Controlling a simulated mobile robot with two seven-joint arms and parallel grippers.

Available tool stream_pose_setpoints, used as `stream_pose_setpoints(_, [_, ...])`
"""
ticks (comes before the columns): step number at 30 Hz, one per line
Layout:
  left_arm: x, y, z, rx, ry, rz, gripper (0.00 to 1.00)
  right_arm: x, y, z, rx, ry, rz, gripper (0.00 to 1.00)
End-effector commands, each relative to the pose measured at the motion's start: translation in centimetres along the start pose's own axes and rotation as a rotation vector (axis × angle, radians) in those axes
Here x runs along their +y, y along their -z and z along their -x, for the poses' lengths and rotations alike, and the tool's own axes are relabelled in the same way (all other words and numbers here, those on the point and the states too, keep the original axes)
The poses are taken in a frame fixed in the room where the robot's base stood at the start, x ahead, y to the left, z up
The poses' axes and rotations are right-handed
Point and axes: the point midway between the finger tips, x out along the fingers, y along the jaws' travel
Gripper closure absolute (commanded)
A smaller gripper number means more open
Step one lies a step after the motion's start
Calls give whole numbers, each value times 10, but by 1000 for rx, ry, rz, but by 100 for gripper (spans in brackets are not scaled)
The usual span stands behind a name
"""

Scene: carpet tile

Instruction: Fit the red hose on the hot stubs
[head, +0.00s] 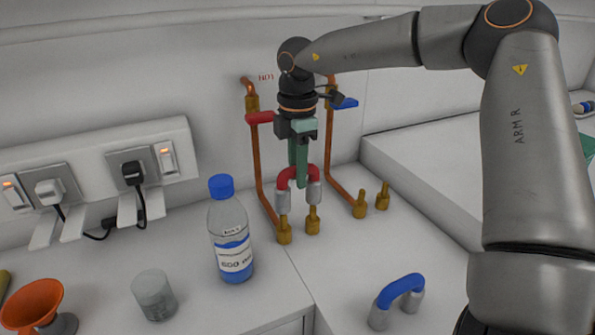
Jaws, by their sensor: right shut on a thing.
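The red hose (299,171) is a short upside-down U with grey end sleeves. My right gripper (299,176) is shut on the top of its bend, coming down from above. The hose hangs upright over two brass stubs, the left one (284,231) and the right one (313,221). These stand below the copper pipe with the red lever (260,118), near the "HOT" lettering (265,77). Each sleeve is close above its stub; I cannot tell whether they touch. My left gripper is not in view.
Two more brass stubs (360,205) stand to the right, bare. A blue hose (402,285) stands on the front counter. Plugs and cables (132,174) are on the wall.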

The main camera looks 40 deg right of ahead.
Motion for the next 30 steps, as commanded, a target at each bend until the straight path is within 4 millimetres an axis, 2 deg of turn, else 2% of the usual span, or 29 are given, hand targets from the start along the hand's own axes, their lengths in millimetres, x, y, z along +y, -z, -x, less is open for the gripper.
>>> stream_pose_setpoints(11, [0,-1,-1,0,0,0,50,0,0,0,0,-1,0,100])
stream_pose_setpoints(30, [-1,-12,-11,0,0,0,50,0,0,-16,-1,-1,1,100])
